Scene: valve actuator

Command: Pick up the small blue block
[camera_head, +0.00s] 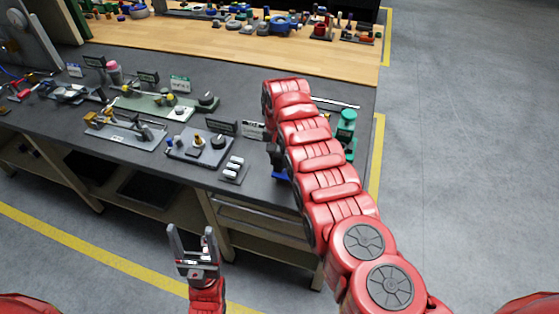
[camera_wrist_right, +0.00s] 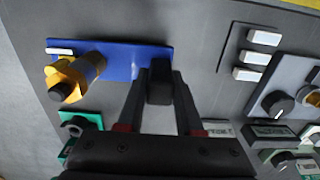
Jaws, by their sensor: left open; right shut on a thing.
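A flat blue block (camera_wrist_right: 118,58) lies on the grey bench top in the right wrist view, with a yellow-orange cylinder (camera_wrist_right: 78,75) at its left end. My right gripper (camera_wrist_right: 160,88) is shut on a small dark block (camera_wrist_right: 160,80) at the blue block's right end. I cannot tell whether the dark block is joined to the blue one. In the head view my red right arm covers most of this spot, and a bit of blue (camera_head: 281,175) shows below the right gripper (camera_head: 277,158). My left gripper (camera_head: 190,232) is open and empty, in front of the bench.
A plate with white switches (camera_head: 234,168) and a grey panel with a dark knob (camera_head: 201,148) lie left of the right gripper. A green device (camera_head: 347,122) stands beyond my arm. Several fixtures crowd the bench to the left. The right floor is clear.

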